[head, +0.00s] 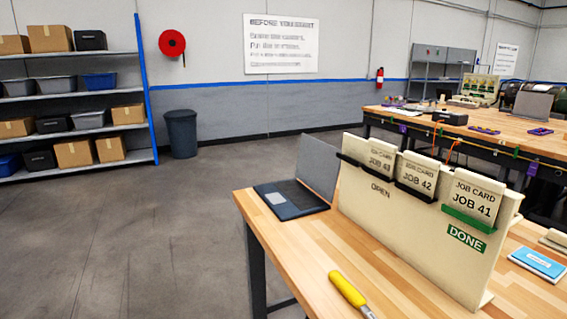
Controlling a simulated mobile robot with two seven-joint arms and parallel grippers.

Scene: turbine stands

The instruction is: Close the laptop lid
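The laptop (292,197) stands open at the far left corner of the wooden table. Its grey lid (318,165) is raised, leaning back a little, and its dark keyboard base lies flat on the tabletop. The right edge of the laptop is close to, and partly hidden by, the cream job card board. Neither of my grippers shows in the head view.
The wooden table (290,250) also bears the cream job card board (415,235), a yellow-handled tool (348,289) and a blue booklet (538,263). Open floor (130,240) lies left of the table. Another workbench (480,128) stands behind, at right.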

